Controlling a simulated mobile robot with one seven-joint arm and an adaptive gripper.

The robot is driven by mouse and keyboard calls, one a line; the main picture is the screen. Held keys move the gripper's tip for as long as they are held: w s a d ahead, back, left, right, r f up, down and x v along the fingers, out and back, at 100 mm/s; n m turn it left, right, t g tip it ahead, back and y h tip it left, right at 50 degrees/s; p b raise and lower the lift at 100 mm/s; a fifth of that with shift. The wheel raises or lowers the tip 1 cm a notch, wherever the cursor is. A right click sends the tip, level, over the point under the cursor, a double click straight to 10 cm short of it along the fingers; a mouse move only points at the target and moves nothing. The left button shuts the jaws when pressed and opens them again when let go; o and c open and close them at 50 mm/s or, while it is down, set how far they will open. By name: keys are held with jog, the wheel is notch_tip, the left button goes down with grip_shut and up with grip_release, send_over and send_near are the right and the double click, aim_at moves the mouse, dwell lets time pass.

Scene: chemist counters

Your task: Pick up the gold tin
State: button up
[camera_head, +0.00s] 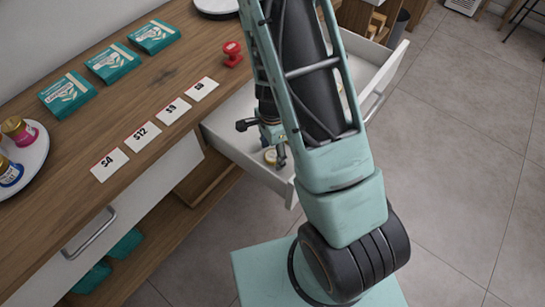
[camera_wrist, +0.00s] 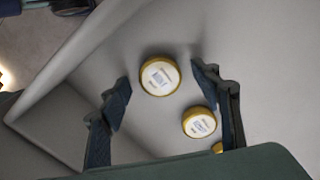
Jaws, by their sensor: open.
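Two round gold tins with pale labelled tops are inside the open white drawer. In the wrist view, one gold tin (camera_wrist: 160,76) shows between the fingertips of my gripper (camera_wrist: 160,78), and the second gold tin (camera_wrist: 199,122) is nearer, beside the right finger. A gold tin (camera_head: 270,156) shows below my gripper in the head view, partly hidden by it. My gripper is open and empty, pointing down into the drawer. I cannot tell how far the fingertips are above the tins. A small yellow piece (camera_wrist: 217,148) shows by the right finger, mostly hidden.
The drawer (camera_head: 229,137) has raised walls around my gripper. The wooden counter (camera_head: 152,97) holds teal boxes (camera_head: 113,63), price cards (camera_head: 142,136), a red stamp-like object (camera_head: 232,53) and a white plate (camera_head: 32,160) with gold-lidded jars. Open floor lies to the right.

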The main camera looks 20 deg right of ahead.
jog(key=shift+f, duration=0.15)
jog(key=c, duration=1.2)
